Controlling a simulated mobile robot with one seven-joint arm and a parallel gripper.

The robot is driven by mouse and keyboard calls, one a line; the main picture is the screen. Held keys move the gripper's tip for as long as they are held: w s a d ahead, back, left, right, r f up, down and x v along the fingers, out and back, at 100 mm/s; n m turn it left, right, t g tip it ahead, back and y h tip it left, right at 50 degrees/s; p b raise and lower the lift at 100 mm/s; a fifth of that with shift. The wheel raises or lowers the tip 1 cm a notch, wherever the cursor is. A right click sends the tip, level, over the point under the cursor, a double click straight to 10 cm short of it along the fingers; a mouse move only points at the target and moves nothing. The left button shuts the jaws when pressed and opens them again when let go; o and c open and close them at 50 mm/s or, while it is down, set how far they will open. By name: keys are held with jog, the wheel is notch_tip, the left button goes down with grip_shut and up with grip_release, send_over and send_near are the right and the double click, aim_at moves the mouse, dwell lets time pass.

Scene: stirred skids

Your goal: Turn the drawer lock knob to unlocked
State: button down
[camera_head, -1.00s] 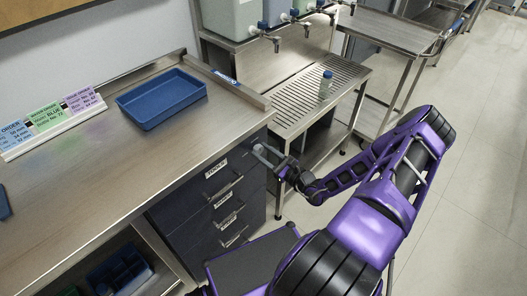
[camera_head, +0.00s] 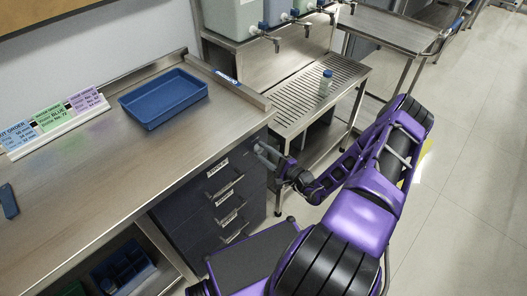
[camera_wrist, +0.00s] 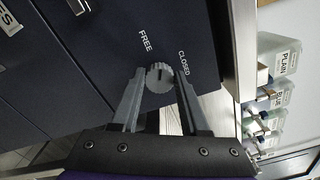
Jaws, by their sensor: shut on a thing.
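The round grey lock knob (camera_wrist: 159,77) sits on the dark front of the drawer unit (camera_wrist: 80,80) in the wrist view. White labels FREE (camera_wrist: 146,41) and CLOSED (camera_wrist: 184,63) are printed beside it. A dark mark shows on the knob's rim, but I cannot tell exactly which label it points at. My gripper (camera_wrist: 162,80) is shut on the knob, one finger on each side. In the head view my gripper (camera_head: 267,155) is at the upper right corner of the drawer unit (camera_head: 217,200), and its fingers hide the knob there.
A steel counter (camera_head: 95,160) above the drawers holds a blue tray (camera_head: 163,97) and order cards (camera_head: 52,122). Open floor (camera_head: 460,200) lies to the right.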

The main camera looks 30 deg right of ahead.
jog(key=n, duration=0.5)
jog(key=shift+f, duration=0.15)
jog(key=shift+n, duration=0.3)
dwell(0.3)
jog(key=shift+c, duration=2.1)
grip_release()
jog(key=v, duration=1.7)
jog(key=shift+s, duration=0.2)
